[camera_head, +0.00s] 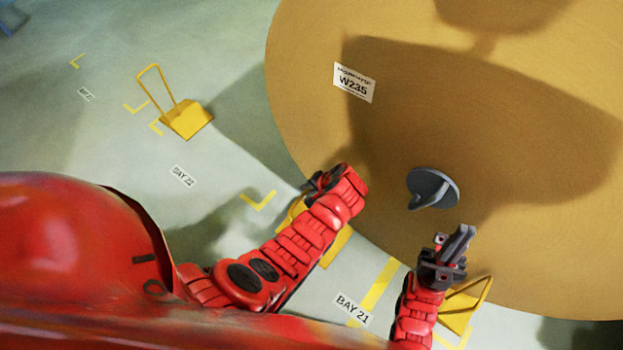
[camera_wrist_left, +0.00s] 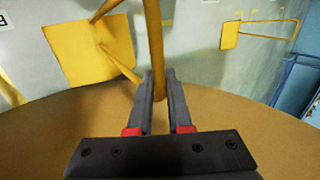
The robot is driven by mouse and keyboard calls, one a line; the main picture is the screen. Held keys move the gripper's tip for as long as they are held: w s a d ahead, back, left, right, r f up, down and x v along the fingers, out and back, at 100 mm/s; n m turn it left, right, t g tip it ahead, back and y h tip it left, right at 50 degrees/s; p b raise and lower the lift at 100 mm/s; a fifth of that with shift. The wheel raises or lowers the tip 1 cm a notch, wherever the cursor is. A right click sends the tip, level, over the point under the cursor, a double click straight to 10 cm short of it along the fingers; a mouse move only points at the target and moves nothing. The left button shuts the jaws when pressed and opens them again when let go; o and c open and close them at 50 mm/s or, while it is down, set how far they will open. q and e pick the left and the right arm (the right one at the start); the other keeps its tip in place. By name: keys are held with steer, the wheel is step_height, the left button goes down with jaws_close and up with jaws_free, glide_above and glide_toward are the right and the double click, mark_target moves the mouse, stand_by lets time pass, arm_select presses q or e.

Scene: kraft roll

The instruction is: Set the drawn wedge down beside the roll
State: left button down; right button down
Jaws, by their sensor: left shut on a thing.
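The kraft roll (camera_head: 540,200) fills the right of the head view, with a label W235 on its face. My left gripper (camera_head: 318,182) is beside the roll's lower left edge. In the left wrist view its fingers (camera_wrist_left: 160,98) are shut on the yellow handle bar of a wedge (camera_wrist_left: 88,50). In the head view only a little of this wedge (camera_head: 291,213) shows behind my arm. I cannot tell whether it touches the floor. My right gripper (camera_head: 458,242) is in front of the roll's face, below the grey core plug; its finger gap is unclear.
Another yellow wedge with a handle (camera_head: 187,120) stands on the floor at the left, apart from the roll. A further wedge (camera_head: 462,308) is by the roll's lower edge, near my right gripper. Yellow floor marks and the BAY 21 label (camera_head: 352,310) show between my arms.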

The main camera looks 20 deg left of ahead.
arm_select(q)
steer(key=shift+d+f, duration=0.1)
steer(key=shift+f, duration=0.15)
step_height(320, 180, down, 8)
steer(key=b, duration=0.7)
steer(key=shift+f, duration=0.2)
steer(key=shift+w, duration=0.2)
stand_by(0.5)
